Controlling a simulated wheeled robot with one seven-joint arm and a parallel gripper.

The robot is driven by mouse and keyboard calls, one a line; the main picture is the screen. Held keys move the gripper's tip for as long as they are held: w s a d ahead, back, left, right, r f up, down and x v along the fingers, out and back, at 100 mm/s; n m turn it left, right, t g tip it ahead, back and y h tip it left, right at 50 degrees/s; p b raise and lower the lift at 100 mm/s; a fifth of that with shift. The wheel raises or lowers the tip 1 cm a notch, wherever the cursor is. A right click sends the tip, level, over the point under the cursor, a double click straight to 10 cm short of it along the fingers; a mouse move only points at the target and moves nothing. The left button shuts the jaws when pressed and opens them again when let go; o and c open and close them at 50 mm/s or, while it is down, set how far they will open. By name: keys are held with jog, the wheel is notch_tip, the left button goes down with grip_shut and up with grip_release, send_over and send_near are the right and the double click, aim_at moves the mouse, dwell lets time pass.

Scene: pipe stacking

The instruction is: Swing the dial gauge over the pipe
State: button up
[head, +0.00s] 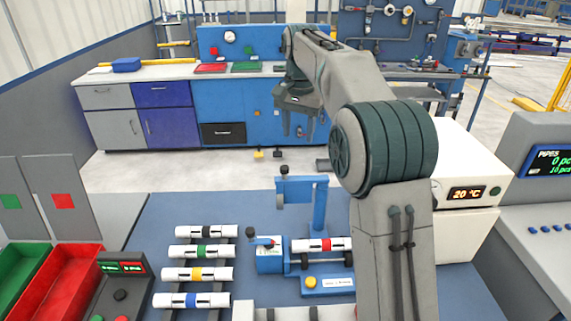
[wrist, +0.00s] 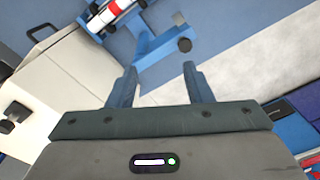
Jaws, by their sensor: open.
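A white pipe with a red band (head: 325,245) lies level on the blue bench fixture; it also shows at the top of the wrist view (wrist: 113,10). Behind it stands a blue post (head: 320,208) carrying a blue swing arm (head: 298,189) that reaches left, with a dark knob (head: 284,170) at its outer end. The dial gauge's face cannot be made out. The swing arm also shows in the wrist view (wrist: 150,48). My gripper (head: 299,132) is open and empty, held high beyond the bench; in the wrist view its fingers (wrist: 160,72) are apart, with the swing arm beyond them.
Several white pipes with coloured bands (head: 200,252) lie on a rack at the left. A red bin (head: 65,280) and a control box (head: 122,285) are further left. A white heater box (head: 465,180) reading 20 °C stands at the right. A yellow button (head: 310,282) sits at the front.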

jog(key=m, duration=0.1)
send_over(285, 167)
jog(key=f, duration=0.1)
jog(key=shift+g, duration=0.3)
notch_tip(285, 167, down, 14)
jog(key=shift+f, duration=0.15)
grip_shut()
